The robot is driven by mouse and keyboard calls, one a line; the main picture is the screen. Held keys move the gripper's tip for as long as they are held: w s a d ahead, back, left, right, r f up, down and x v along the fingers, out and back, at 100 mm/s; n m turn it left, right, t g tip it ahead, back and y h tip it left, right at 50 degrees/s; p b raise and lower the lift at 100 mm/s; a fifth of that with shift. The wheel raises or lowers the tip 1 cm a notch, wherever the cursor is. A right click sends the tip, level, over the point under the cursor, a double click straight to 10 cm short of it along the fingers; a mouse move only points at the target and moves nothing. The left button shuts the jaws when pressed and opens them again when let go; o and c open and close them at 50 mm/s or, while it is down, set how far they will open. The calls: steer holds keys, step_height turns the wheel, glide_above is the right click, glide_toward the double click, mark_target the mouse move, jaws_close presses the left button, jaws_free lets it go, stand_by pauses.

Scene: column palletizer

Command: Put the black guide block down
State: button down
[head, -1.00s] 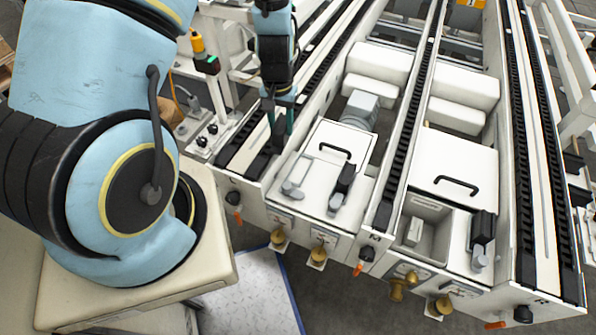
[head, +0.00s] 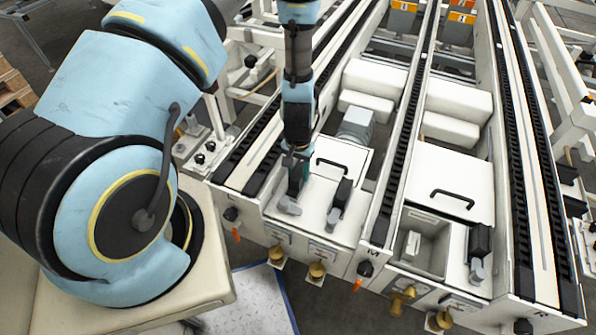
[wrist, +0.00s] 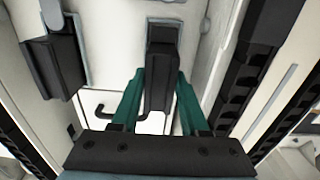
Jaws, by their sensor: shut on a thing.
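My gripper (head: 294,160) is low over the white machine's left front cover in the head view. Its green fingers (wrist: 159,80) stand either side of the black guide block (wrist: 160,72) in the wrist view and are shut on it. In the head view the block (head: 295,180) hangs roughly upright behind a grey bracket (head: 288,205). It looks very close to the bracket; I cannot tell whether they touch. The block's upper part is partly hidden by the fingers.
A second black block (head: 340,192) stands on its own grey bracket just right; it is at the left in the wrist view (wrist: 52,65). A black handle (head: 332,164) lies behind. Chain rails (head: 388,165) run alongside. Brass knobs (head: 317,271) project at the front.

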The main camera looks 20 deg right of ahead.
steer(key=shift+f, duration=0.3)
steer(key=shift+f, duration=0.15)
steer(key=shift+c, duration=2.1)
jaws_free()
